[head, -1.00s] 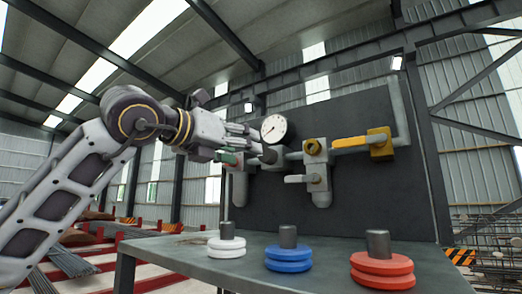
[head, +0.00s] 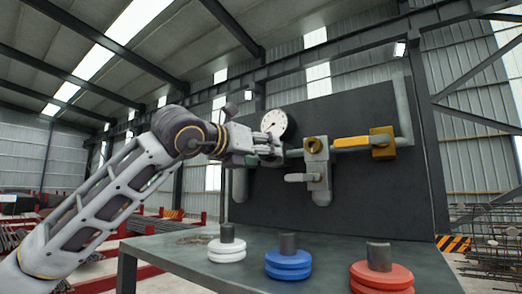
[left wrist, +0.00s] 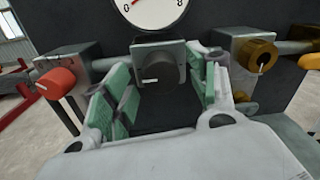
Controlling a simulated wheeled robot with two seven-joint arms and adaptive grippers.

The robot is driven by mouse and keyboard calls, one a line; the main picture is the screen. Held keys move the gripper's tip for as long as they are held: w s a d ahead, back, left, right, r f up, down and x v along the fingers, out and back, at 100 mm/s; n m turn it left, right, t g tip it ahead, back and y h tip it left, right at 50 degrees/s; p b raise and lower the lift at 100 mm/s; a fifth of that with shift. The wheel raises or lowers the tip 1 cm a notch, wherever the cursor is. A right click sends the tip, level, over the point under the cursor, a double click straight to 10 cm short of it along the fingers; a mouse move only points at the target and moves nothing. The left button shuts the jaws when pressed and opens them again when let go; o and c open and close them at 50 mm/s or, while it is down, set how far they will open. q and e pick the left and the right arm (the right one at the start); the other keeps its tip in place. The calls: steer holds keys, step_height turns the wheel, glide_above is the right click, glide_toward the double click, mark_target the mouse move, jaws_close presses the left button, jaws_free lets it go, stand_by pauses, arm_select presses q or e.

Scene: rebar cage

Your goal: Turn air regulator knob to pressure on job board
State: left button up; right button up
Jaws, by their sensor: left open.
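The dark round air regulator knob (left wrist: 157,72) sits on a grey block in the left wrist view. My left gripper (left wrist: 163,92) is open, with its green-padded fingers on either side of the knob; I cannot tell whether they touch it. In the head view my left gripper (head: 274,150) reaches the pipework just below the gauge and hides the knob. The white pressure gauge (head: 277,124) is above it. In the left wrist view the gauge (left wrist: 153,10) is cut off at the top, with 0 and 8 readable. No written job board is readable. My right gripper is not in view.
A red knob (left wrist: 57,83) is left of the regulator, and a yellow knob (left wrist: 257,55) is right. A yellow-handled valve (head: 365,142) and a grey lever (head: 300,178) are on the dark panel (head: 370,195). White, blue and red weights (head: 288,264) stand on the table (head: 185,252).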

arm_select(q)
steer(key=shift+c, duration=0.2)
steer(key=c, duration=1)
steer(key=shift+o, duration=0.2)
